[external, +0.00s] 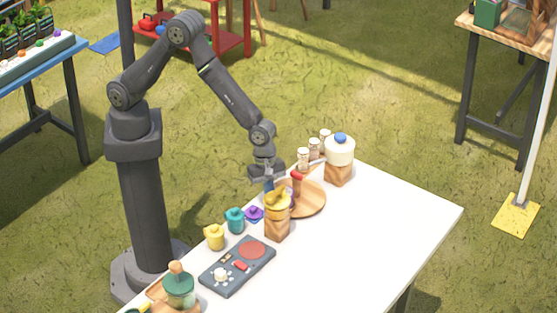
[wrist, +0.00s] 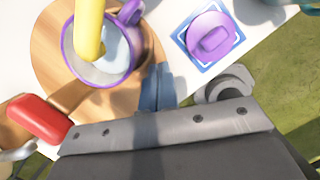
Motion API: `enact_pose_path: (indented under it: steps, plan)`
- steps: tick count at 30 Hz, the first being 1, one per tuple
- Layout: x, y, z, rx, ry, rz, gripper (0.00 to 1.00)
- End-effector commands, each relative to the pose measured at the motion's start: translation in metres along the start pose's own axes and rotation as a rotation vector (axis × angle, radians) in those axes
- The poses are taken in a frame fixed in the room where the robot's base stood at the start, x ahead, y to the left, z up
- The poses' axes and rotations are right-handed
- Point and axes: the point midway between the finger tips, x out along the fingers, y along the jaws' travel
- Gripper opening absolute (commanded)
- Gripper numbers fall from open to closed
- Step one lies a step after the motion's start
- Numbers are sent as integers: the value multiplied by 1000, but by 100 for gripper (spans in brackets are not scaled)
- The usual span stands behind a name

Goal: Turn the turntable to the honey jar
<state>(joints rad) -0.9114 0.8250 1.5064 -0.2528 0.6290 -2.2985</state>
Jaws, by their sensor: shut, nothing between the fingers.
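The round wooden turntable (external: 315,205) lies on the white table, with a red-tipped handle (external: 297,176) at its rim; the red grip also shows in the wrist view (wrist: 38,118). A purple mug (wrist: 122,72) with pale contents stands on the turntable (wrist: 45,45). A yellow spout (wrist: 88,28) hangs over the mug. The spout seems to belong to the yellow-topped jar (external: 278,198) on a wooden block, possibly the honey jar; no label is readable. My gripper (external: 268,187) is shut and empty. Its blue fingertips (wrist: 157,85) are beside the turntable's rim, apart from the red grip; contact is unclear.
A white jar with a blue lid (external: 340,150) and several small jars stand behind the turntable. A purple lid (wrist: 208,38) lies on a blue-and-white square. Teal (external: 235,220) and yellow (external: 214,236) mugs and a control panel (external: 238,265) are nearer. The table's right side is clear.

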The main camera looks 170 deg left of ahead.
Motion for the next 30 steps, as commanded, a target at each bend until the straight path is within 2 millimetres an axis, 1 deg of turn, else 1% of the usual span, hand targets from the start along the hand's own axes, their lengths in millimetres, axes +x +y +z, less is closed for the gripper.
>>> enact_pose_path:
  steps: [5, 9, 18, 21, 25, 30]
  plan:
    - [-4, -7, -12, 0, 1, -1, 0]
    - [-9, -20, -34, -2, 2, -1, 0]
    - [-67, -26, -31, 0, -4, 3, 0]
    - [-83, -28, -30, 0, -3, 3, 0]
    - [-98, -30, -30, 1, -2, 2, 0]
    - [-107, -32, -30, 0, 0, 0, 0]
